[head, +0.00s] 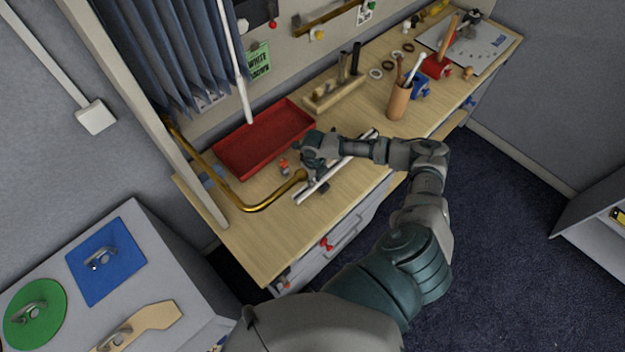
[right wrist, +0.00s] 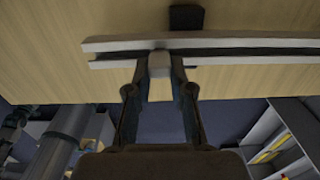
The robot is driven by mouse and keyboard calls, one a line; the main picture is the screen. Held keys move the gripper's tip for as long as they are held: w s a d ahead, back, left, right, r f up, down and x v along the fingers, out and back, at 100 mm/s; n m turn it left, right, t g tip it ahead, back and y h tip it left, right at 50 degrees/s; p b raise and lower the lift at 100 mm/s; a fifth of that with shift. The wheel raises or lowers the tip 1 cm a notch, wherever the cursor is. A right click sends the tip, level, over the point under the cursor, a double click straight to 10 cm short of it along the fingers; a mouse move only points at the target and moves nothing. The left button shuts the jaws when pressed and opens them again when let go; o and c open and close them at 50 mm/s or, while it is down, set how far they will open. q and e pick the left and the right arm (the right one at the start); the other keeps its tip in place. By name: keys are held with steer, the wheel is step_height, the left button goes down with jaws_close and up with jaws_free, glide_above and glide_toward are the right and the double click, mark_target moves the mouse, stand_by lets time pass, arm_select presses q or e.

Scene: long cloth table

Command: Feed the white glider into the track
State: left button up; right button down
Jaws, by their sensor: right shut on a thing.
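The white track (head: 312,190) lies on the wooden table near its front edge, with a dark slot along its length. The track (right wrist: 240,43) crosses the upper part of the right wrist view. My right gripper (head: 312,156) is over the track in the head view. In the right wrist view its fingers (right wrist: 159,72) are shut on the small white glider (right wrist: 158,63), which is at the track's near side and overlaps the slot in the picture. I cannot tell whether it sits inside the slot. The gripper hides the glider in the head view. My left gripper is out of view.
A red tray (head: 262,138) lies behind the track. A brown cup with sticks (head: 398,101) stands to the right. The table's front left is mostly clear.

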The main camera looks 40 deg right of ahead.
steer(key=shift+w+d, duration=0.1)
steer(key=shift+d, duration=0.95)
steer(key=c, duration=0.9)
jaws_free()
steer(key=shift+c, duration=0.2)
steer(key=shift+r, duration=0.1)
step_height(320, 180, up, 12)
steer(key=shift+f, duration=0.2)
